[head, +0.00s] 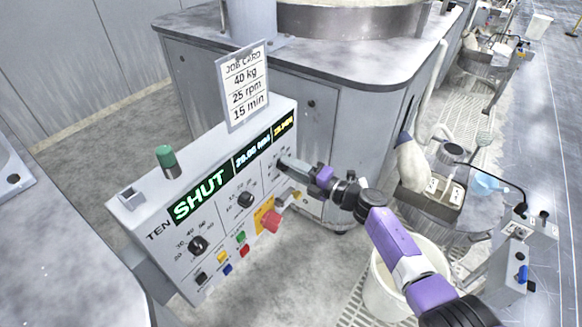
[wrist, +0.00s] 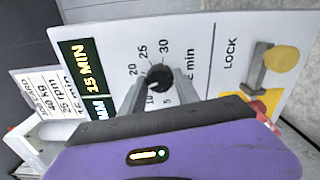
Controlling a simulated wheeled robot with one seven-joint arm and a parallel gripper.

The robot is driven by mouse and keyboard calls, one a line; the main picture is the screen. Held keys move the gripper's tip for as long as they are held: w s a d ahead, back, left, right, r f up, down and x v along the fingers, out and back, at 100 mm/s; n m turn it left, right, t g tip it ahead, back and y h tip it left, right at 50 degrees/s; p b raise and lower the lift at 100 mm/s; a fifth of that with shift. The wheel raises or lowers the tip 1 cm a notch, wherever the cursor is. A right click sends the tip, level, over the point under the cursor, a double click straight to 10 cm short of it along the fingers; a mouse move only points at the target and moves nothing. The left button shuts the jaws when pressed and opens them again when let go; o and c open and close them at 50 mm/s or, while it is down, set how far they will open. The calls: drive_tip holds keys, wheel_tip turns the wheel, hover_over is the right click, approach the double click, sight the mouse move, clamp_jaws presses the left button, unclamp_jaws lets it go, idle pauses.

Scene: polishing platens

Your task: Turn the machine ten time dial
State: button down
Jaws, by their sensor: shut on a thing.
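The machine ten control panel (head: 222,215) is a white box with "TEN" at its left end. My gripper (head: 284,164) reaches in from the right to the panel's right-hand dial, which the fingers mostly hide in the head view. In the wrist view the time dial (wrist: 159,77) is a dark round knob inside a minute scale with 20, 25 and 30 readable. The two fingers of my gripper (wrist: 156,90) are shut on it, one at each side. The yellow time display (wrist: 88,67) reads "15 MIN". The job card (head: 244,85) reads 40 kg, 25 rpm, 15 min.
Two other dials, the left (head: 198,244) and middle (head: 245,200), sit on the panel, with a red stop button (head: 271,222) on yellow below. A yellow-ended LOCK lever (wrist: 281,58) is close beside the gripper. A green display (head: 200,193) reads "SHUT". A white bucket (head: 385,290) stands under my arm.

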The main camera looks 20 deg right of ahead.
drive_tip(key=c, duration=0.9)
unclamp_jaws()
drive_tip(key=shift+d, duration=0.1)
drive_tip(key=p+v, duration=0.1)
drive_tip(key=v, duration=0.6)
drive_tip(key=shift+s+d+p, duration=0.2)
drive_tip(key=shift+s+p, duration=0.1)
drive_tip(key=shift+p, duration=0.1)
